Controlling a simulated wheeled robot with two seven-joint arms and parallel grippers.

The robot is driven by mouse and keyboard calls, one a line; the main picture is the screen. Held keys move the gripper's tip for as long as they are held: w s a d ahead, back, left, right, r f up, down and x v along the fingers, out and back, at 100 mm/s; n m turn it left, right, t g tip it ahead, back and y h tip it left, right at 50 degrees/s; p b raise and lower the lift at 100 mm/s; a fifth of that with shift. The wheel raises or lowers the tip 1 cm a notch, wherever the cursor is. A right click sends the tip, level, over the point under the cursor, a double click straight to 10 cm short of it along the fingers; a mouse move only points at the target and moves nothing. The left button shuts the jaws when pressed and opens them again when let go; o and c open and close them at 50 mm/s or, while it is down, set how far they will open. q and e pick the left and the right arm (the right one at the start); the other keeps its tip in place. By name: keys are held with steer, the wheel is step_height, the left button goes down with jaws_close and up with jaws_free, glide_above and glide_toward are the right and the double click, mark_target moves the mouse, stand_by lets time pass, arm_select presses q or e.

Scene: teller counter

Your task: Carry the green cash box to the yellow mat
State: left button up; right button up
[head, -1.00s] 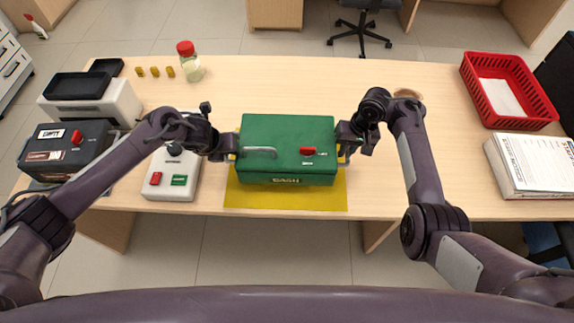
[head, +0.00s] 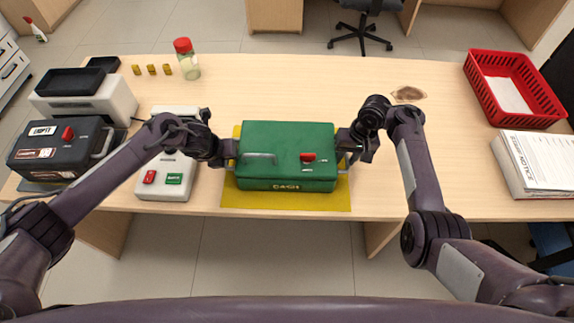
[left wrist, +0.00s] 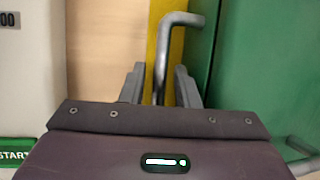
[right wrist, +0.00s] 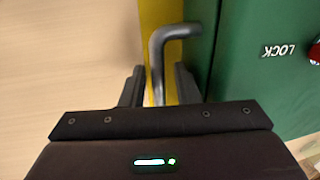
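The green cash box (head: 285,150) sits over the yellow mat (head: 287,202) and looks to be resting on it, upright. Mat shows in front and along both sides; its back edge is mostly hidden. My left gripper (head: 230,149) is at the box's left handle (left wrist: 162,65). In the left wrist view its fingers (left wrist: 160,85) stand on both sides of the bar with gaps. My right gripper (head: 345,147) is at the right handle (right wrist: 158,65). In the right wrist view its fingers (right wrist: 160,88) are apart around the bar, with a clear gap on one side.
A white device (head: 165,178) with red and green buttons stands close left of the mat, under my left arm. A dark box (head: 58,148) and scale (head: 85,100) are further left. A jar (head: 186,62) stands behind. A red basket (head: 515,90) and papers (head: 540,160) are at right.

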arm_select(q)
steer(key=shift+o, duration=0.2)
steer(key=shift+s, duration=0.1)
arm_select(e)
steer(key=shift+o, duration=0.2)
steer(key=shift+r, duration=0.1)
steer(key=shift+r, duration=0.15)
steer(key=r, duration=0.4)
steer(key=d+r, duration=0.1)
steer(key=r, duration=0.1)
steer(key=shift+w, duration=0.1)
arm_select(q)
steer(key=v, duration=1.2)
arm_select(e)
steer(key=shift+d+r, duration=0.2)
steer(key=shift+r, duration=0.35)
